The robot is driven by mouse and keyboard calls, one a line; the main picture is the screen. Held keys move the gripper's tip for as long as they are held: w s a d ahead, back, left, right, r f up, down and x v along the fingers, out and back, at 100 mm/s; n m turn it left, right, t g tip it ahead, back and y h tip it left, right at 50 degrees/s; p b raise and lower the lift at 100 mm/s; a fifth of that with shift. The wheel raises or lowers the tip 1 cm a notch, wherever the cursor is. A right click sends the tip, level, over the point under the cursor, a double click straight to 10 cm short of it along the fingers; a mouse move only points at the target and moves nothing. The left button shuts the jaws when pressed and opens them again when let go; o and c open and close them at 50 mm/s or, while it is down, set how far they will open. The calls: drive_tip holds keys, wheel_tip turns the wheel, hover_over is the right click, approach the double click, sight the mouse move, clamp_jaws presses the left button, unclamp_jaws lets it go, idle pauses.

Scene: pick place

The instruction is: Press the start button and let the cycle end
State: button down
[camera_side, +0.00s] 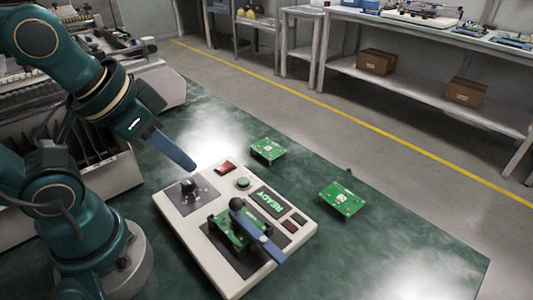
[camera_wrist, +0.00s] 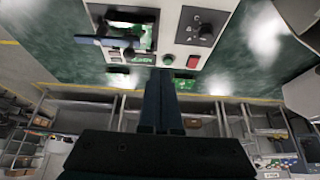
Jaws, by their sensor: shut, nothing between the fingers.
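A white test station (camera_side: 205,245) lies on the green table. Its round green start button (camera_side: 243,183) stands beside a red switch (camera_side: 224,167) and a display reading READY (camera_side: 268,200). A green circuit board (camera_side: 232,236) sits in the station under a blue clamp bar (camera_side: 262,244) with a black ball knob. My gripper (camera_side: 193,166) is shut and empty, its blue fingers above the station's far left corner, apart from the button. In the wrist view the closed fingertips (camera_wrist: 163,72) appear just below the green button (camera_wrist: 168,60), with the red switch (camera_wrist: 192,62) to its right.
Two loose green boards, one behind the station (camera_side: 268,150) and one to its right (camera_side: 342,199), lie on the table. A black dial (camera_side: 190,188) is on the station's left part. The table's front right (camera_side: 410,260) is clear. Shelves with brown boxes stand beyond.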

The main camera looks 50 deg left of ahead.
idle(0.3)
drive_tip(key=w+a+r+m+t+y, duration=0.2)
drive_tip(key=w+a+r+m+t, duration=0.3)
drive_tip(key=w+r+t, duration=0.55)
wheel_tip(320, 180, down, 12)
drive_tip(key=d+m+g+h, duration=0.1)
drive_tip(key=m+g+h, duration=0.4)
drive_tip(key=m+g, duration=0.2)
drive_tip(key=shift+w+d+m+g+h, duration=0.35)
drive_tip(key=shift+w+d+m+h, duration=0.1)
drive_tip(key=shift+m, duration=0.45)
drive_tip(key=shift+f, duration=0.1)
